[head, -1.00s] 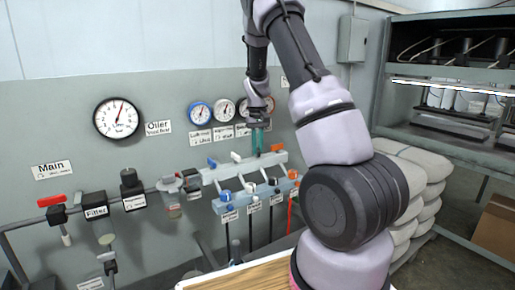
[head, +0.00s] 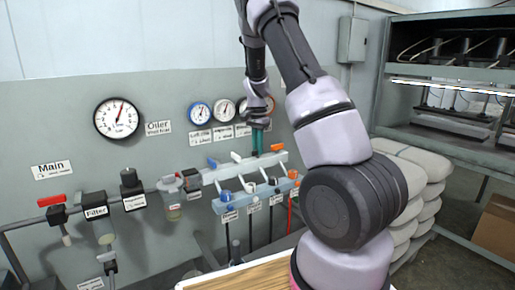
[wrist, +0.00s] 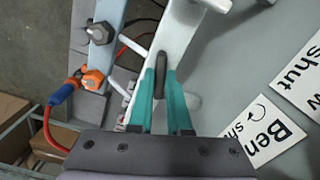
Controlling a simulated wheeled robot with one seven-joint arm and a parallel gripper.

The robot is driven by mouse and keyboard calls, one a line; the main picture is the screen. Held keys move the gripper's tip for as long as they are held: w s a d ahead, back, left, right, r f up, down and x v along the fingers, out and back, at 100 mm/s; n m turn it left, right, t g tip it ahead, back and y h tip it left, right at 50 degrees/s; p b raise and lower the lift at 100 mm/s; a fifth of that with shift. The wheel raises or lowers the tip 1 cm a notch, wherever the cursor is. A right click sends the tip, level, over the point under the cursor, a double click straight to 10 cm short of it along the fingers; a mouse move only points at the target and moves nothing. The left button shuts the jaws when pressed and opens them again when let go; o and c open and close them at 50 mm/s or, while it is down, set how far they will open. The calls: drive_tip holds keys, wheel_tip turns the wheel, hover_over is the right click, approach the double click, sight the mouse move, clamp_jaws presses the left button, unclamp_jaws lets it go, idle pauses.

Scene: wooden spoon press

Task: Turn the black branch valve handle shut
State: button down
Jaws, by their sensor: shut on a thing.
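The black branch valve handle (wrist: 160,76) shows in the wrist view as a dark, narrow, upright piece between my two teal fingertips. My gripper (wrist: 161,88) is shut on it, one finger on each side. In the head view my gripper (head: 258,142) points down at the top of the pale manifold (head: 213,176), between the white handle (head: 236,157) and the orange handle (head: 277,147). The black handle is hidden behind the fingers there. A blue handle (head: 212,163) is at the left end of the row.
Gauges (head: 199,113) hang on the wall close behind my gripper. Regulators with blue, white and orange knobs (head: 293,174) stand in front of the manifold. The red main handle (head: 51,200) is far left. Stacked sacks (head: 425,175) and a press are at right.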

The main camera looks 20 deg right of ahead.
drive_tip(key=shift+m, duration=1.7)
drive_tip(key=c, duration=0.9)
unclamp_jaws()
drive_tip(key=shift+o, duration=0.2)
wheel_tip(320, 180, up, 11)
